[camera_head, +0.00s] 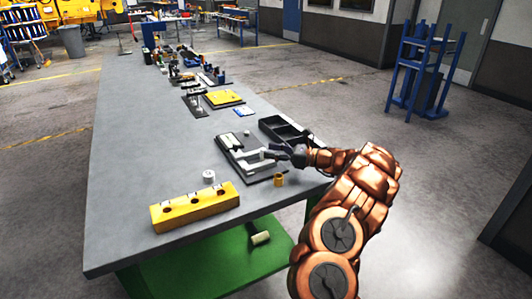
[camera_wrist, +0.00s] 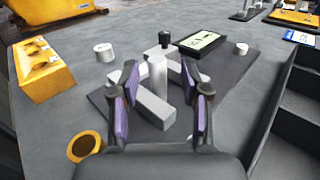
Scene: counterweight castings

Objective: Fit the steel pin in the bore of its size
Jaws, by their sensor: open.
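The steel pin (camera_wrist: 157,80) is a pale grey cylinder standing upright by light grey bars on a dark plate (camera_wrist: 222,92). My gripper (camera_wrist: 164,100) is open, with one purple-padded finger on each side of the pin's line; I cannot tell whether either touches it. In the head view my gripper (camera_head: 287,153) is over the plate's right side. The yellow block (camera_head: 195,206) with several round bores in its top lies at the table's near left. It also shows at the upper left of the wrist view (camera_wrist: 42,68). The pin's lower end is hard to make out.
A white cylinder (camera_head: 208,176) stands between the block and plate. A brass-coloured ring (camera_head: 279,180) sits by the plate's near edge. A black compartment tray (camera_head: 284,129) is behind my gripper. A black knob-like part (camera_wrist: 165,39) stands beyond the pin. The table's left side is clear.

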